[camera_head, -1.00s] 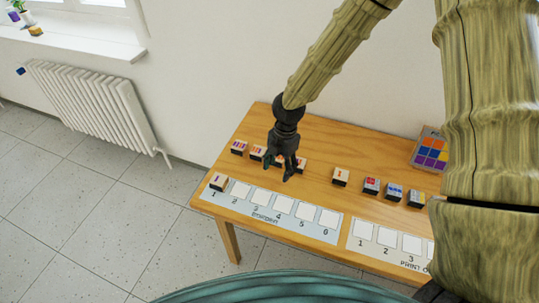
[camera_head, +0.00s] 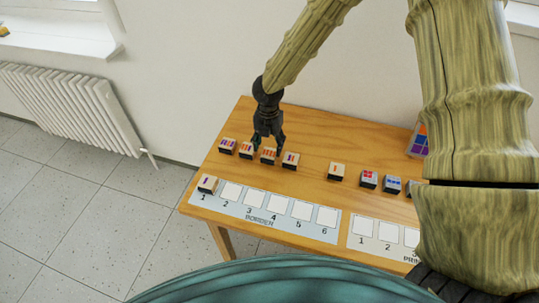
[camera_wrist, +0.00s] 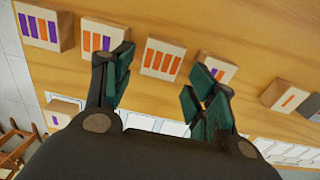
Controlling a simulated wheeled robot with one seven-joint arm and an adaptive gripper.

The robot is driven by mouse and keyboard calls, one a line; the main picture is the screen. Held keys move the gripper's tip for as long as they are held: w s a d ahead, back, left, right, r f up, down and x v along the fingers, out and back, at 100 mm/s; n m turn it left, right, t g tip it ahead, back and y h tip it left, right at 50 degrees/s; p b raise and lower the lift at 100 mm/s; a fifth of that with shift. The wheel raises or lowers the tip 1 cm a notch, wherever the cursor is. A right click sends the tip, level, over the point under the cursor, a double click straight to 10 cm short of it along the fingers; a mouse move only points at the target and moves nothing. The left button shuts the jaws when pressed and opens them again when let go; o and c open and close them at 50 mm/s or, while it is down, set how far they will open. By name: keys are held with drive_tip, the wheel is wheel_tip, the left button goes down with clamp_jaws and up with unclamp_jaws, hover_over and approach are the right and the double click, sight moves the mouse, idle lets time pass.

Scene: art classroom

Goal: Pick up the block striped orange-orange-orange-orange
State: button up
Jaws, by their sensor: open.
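The block with four orange stripes (camera_head: 268,155) stands on the wooden table in the back row. In the wrist view the striped block (camera_wrist: 163,59) shows its stripes clearly and lies between and beyond my fingertips. My gripper (camera_head: 268,147) is open and empty, pointing down over this block; in the wrist view its dark green fingers (camera_wrist: 165,70) are spread to either side of it. Whether the fingertips reach down beside the block, I cannot tell.
An orange-and-purple striped block (camera_head: 246,150) stands close on the left, and another striped block (camera_head: 291,160) close on the right, partly hidden by a finger in the wrist view. A block (camera_head: 207,184) sits on slot 1 of the BORDER strip (camera_head: 268,214). The other BORDER slots are empty.

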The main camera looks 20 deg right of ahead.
sight(269, 153)
drive_tip(key=shift+w+d+f+p, duration=0.15)
drive_tip(key=shift+f+p, duration=0.8)
drive_tip(key=shift+f, duration=1.65)
drive_tip(key=c, duration=0.8)
